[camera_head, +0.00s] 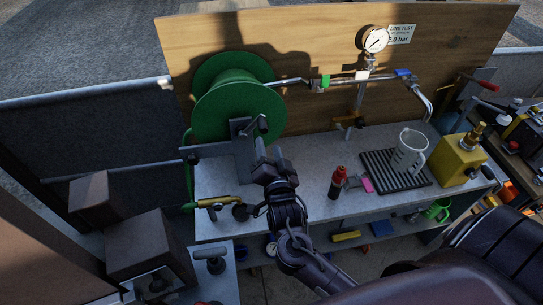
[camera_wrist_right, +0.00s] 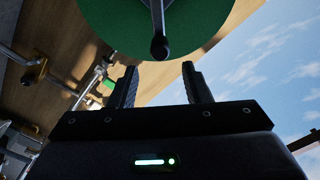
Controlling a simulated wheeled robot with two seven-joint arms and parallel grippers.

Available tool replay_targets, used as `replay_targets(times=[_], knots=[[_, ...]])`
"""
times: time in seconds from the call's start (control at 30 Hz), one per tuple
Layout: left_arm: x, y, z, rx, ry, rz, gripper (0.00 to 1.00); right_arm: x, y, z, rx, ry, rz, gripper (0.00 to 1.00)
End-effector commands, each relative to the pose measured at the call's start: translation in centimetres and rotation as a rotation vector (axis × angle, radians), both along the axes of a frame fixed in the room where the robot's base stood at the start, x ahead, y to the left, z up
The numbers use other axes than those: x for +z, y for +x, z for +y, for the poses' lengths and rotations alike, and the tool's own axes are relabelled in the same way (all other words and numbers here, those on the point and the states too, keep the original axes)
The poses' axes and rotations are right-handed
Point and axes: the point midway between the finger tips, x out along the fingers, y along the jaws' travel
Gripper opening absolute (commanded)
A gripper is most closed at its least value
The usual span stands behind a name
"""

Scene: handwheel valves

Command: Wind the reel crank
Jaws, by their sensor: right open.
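The green hose reel (camera_head: 232,97) stands upright on the left of the metal bench, in front of a wooden board. Its dark crank (camera_head: 251,126) is on the near face, with the handle knob pointing towards me. In the right wrist view the crank knob (camera_wrist_right: 160,46) is just ahead of the fingertips and roughly centred between them, with the green reel disc (camera_wrist_right: 115,25) behind it. My right gripper (camera_head: 270,155) is open and empty, just below and in front of the crank; it also shows in the right wrist view (camera_wrist_right: 159,72). My left gripper is out of view.
A yellow-handled valve (camera_head: 218,201) sits left of my right gripper. A red-and-black bottle (camera_head: 337,183), a ribbed mat (camera_head: 377,170) with a clear jug (camera_head: 408,152), and a yellow can (camera_head: 459,160) stand to the right. A pipe (camera_head: 345,82) with a gauge (camera_head: 375,39) runs along the board.

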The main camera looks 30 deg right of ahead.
Motion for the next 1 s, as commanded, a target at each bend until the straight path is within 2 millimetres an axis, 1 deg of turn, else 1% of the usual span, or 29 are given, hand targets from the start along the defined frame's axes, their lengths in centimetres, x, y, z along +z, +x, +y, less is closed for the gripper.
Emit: replay_targets(times=[0.03,0.37,0.57,0.63,1.0], knots=[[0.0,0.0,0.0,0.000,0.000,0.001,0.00,0.0,0.7,-0.2,0.001,-0.003,-0.001,0.44],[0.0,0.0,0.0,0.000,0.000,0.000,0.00,0.0,4.5,-1.3,0.000,-0.003,-0.001,0.44],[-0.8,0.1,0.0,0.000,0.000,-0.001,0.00,-0.1,6.8,-2.0,0.001,-0.003,0.000,0.44],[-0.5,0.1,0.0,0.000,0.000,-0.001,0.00,-0.1,6.6,-1.9,0.002,-0.001,0.003,0.44],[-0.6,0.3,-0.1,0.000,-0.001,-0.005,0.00,-0.1,6.8,-1.9,0.001,-0.001,0.003,0.44]])
